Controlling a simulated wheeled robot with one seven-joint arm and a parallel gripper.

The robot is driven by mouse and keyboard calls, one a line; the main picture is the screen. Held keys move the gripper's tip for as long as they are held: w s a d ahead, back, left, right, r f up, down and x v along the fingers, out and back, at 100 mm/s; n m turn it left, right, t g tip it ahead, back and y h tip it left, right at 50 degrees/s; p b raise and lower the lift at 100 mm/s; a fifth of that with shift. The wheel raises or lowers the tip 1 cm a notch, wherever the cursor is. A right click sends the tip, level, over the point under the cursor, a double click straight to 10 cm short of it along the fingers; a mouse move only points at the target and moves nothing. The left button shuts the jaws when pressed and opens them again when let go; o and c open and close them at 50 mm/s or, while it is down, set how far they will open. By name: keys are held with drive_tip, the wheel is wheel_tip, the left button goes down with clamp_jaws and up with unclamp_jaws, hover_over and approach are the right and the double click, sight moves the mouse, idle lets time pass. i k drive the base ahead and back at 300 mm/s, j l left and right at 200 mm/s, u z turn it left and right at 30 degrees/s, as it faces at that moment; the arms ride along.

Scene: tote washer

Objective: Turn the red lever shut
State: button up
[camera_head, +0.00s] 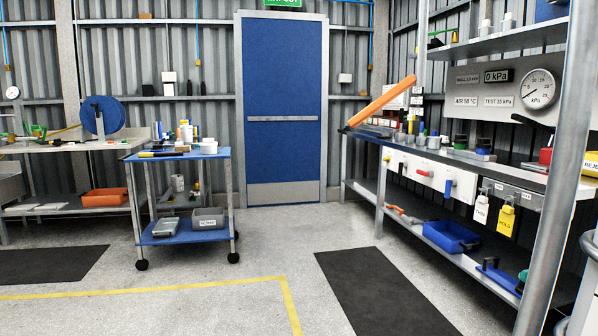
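A small red lever (424,173) sits on the white front panel (404,164) below the right-hand bench top. It appears to lie roughly level, though it is small and far off. A blue lever (447,189) hangs down on the same panel, to the right of the red one. My gripper is not in view, so whether it is open or shut does not show.
Yellow (505,219) and white tags hang right of the levers. A grey post (553,190) stands in the right foreground. A blue cart (176,239) stands left of centre. Open floor and a black mat (378,292) lie before the right bench (468,159).

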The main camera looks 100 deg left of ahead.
sight(429, 174)
drive_tip(key=j+u, duration=0.1)
drive_tip(key=u, duration=2.6)
drive_tip(key=i+j, duration=0.55)
drive_tip(key=j, duration=0.3)
drive_tip(key=i+j, duration=0.6)
drive_tip(key=j, duration=0.25)
drive_tip(key=i+j+z, duration=0.15)
drive_tip(key=i, duration=2.25)
drive_tip(key=i+l, duration=1.1)
drive_tip(key=l, duration=0.15)
